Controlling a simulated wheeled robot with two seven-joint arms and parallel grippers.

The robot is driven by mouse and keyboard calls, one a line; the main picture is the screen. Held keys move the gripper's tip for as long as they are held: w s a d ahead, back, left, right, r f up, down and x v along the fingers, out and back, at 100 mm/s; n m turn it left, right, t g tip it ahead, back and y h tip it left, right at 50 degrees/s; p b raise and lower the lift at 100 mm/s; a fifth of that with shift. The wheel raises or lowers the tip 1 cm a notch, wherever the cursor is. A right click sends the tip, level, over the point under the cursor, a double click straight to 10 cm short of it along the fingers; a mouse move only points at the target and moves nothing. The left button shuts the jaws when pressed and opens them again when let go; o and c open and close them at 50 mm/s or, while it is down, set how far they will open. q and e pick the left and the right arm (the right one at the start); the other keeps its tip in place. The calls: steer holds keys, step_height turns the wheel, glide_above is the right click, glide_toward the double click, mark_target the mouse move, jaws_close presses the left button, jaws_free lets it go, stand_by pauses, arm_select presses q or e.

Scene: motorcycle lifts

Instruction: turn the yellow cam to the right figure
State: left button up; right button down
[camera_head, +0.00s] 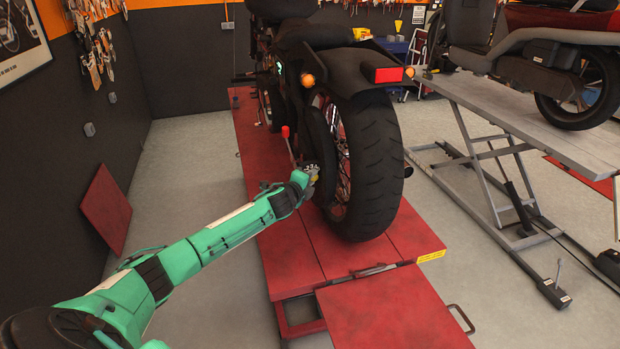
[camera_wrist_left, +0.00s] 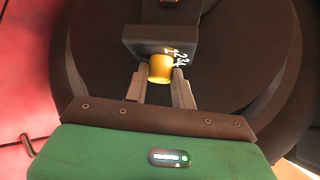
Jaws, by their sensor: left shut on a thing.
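The yellow cam (camera_wrist_left: 161,69) is a short yellow cylinder under a dark block (camera_wrist_left: 160,38) in the left wrist view. White figures, among them what look like 2, 3 and 4, are marked on the block beside the cam. My left gripper (camera_wrist_left: 160,80) has its two grey fingers on either side of the cam and is shut on it. In the head view my left gripper (camera_head: 310,172) is beside the rear wheel, and the cam is too small there to make out clearly. Which figure the cam points to cannot be told. My right gripper is not in view.
The motorcycle's rear tyre (camera_head: 372,150) stands close to the right of my left gripper on a red lift (camera_head: 345,245). A red-tipped lever (camera_head: 286,132) rises just above the gripper. A grey lift (camera_head: 470,95) with another vehicle stands at right.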

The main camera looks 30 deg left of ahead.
arm_select(q)
steer(key=o, duration=1)
steer(key=shift+b+v, duration=2.4)
steer(key=shift+v, duration=4.5)
